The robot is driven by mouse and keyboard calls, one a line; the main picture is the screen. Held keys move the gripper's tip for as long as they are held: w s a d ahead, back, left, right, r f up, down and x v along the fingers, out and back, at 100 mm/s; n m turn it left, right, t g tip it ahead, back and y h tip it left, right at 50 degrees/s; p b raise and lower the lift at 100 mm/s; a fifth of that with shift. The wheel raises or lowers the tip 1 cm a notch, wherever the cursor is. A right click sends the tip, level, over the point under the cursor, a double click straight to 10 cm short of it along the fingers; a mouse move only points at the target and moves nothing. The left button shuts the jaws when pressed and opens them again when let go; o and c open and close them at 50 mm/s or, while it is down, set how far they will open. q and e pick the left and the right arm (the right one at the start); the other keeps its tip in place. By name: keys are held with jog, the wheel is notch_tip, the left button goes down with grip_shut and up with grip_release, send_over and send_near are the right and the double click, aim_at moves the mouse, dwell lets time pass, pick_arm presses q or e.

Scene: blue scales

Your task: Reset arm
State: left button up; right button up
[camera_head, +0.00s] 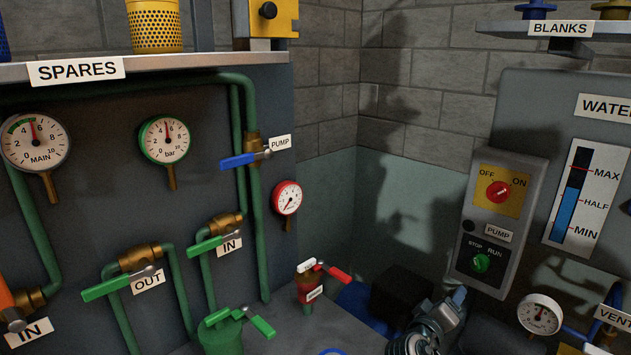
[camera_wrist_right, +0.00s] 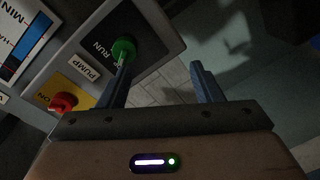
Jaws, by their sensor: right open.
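My right gripper (camera_head: 458,296) is low in the head view, right of the middle, in front of the dark corner and left of the pump control box (camera_head: 505,225). In the right wrist view its two blue-grey fingers (camera_wrist_right: 162,68) stand apart with nothing between them. In that view the green STOP/RUN knob (camera_wrist_right: 123,49) appears close to the left finger, which overlaps its lower part; I cannot tell whether they touch. The same green knob (camera_head: 481,263) is uncovered in the head view. My left gripper is not in view.
The red OFF/ON switch (camera_head: 498,192) is above the green knob. The water level gauge (camera_head: 585,195) and a round dial (camera_head: 540,314) are to the right. Green pipes with valves (camera_head: 140,257) fill the left. A red-handled valve (camera_head: 310,284) stands low in the middle.

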jog(key=s+a+f+n+g+y, duration=0.1)
jog(key=s+f+y, duration=0.1)
jog(key=f, duration=0.9)
jog(key=s+a+f+n+g+y, duration=0.1)
jog(key=a+f+y, duration=0.15)
jog(key=f, duration=0.75)
jog(key=s+a+f+n+y, duration=0.1)
jog(key=s+f+y, duration=0.1)
jog(key=f, duration=0.9)
jog(key=s+f+g+y, duration=0.1)
jog(key=s+f, duration=0.3)
jog(key=f, duration=0.3)
jog(key=s+f+g+y, duration=0.1)
jog(key=s+f+g, duration=0.1)
jog(key=s+f, duration=0.35)
jog(key=s+f+m+g+y, duration=0.2)
jog(key=s+f+g, duration=0.1)
jog(key=s+f, duration=1.5)
jog(key=s+d+f+m+g, duration=0.1)
jog(key=s+f, duration=0.1)
jog(key=s, duration=0.9)
jog(key=s+d+f+m+g+y, duration=0.1)
jog(key=s+f+m, duration=0.1)
jog(key=s, duration=1)
jog(key=shift+f+g, duration=0.15)
jog(key=shift+g, duration=0.25)
